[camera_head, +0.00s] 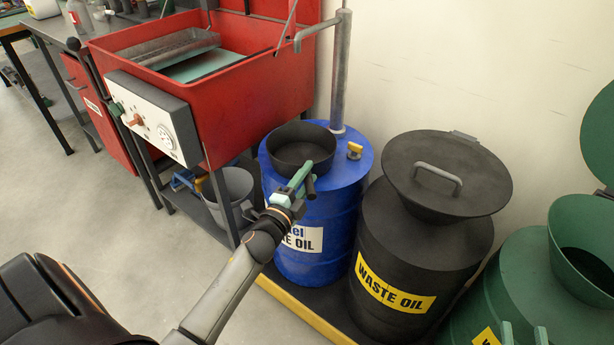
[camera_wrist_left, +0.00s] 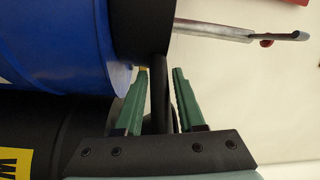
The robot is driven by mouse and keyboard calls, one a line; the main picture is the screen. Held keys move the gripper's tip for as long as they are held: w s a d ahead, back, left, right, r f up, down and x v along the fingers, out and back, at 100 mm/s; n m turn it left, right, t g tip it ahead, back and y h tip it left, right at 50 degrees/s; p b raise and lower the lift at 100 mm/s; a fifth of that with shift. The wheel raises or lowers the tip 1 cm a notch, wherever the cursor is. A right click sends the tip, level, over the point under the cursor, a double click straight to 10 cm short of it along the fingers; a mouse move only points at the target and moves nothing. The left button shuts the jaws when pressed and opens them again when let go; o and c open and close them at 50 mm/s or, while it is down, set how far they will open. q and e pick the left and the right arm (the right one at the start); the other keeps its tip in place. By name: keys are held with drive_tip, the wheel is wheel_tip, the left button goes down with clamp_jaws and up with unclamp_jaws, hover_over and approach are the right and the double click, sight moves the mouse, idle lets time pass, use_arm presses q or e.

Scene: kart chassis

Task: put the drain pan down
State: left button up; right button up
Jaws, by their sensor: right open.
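The drain pan (camera_head: 288,152) is a round black pan with a handle, sitting on top of the blue waste oil drum (camera_head: 318,205). In the left wrist view the dark pan (camera_wrist_left: 142,25) is against the drum's top (camera_wrist_left: 118,50). My left gripper (camera_head: 300,176) is at the pan's near side. In the wrist view its green fingers (camera_wrist_left: 160,85) stand apart on either side of the black handle (camera_wrist_left: 160,100), with gaps showing beside it. My right gripper (camera_head: 523,336) is open at the bottom right edge, only its fingertips showing, with nothing seen between them.
A black waste oil drum (camera_head: 420,250) with a lid stands right of the blue one, and a green drum (camera_head: 510,270) farther right. A yellow-capped fitting (camera_head: 354,151) and an upright pipe (camera_head: 341,75) are beside the pan. A red parts washer (camera_head: 250,95) stands left.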

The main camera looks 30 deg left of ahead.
use_arm(q)
drive_tip(key=shift+o, duration=1.2)
drive_tip(key=shift+r, duration=0.15)
drive_tip(key=shift+s, duration=0.25)
drive_tip(key=s+d, duration=0.1)
drive_tip(key=s, duration=0.9)
drive_tip(key=s+d+n+g+h, duration=0.1)
drive_tip(key=s+d+n+h, duration=0.2)
drive_tip(key=d+n, duration=0.2)
drive_tip(key=s+d+n+g+h, duration=0.1)
drive_tip(key=s+d+n+h, duration=0.2)
drive_tip(key=d, duration=0.9)
drive_tip(key=shift+s+d+r+n+g+h+p, duration=0.2)
drive_tip(key=shift+s+d+n+g+h+p, duration=0.15)
drive_tip(key=shift+n, duration=0.65)
use_arm(e)
drive_tip(key=shift+m+g+h, duration=0.3)
drive_tip(key=shift+g+h, duration=0.1)
drive_tip(key=shift+g, duration=0.4)
drive_tip(key=f, duration=0.4)
drive_tip(key=shift+s+d, duration=0.1)
drive_tip(key=shift+s, duration=0.1)
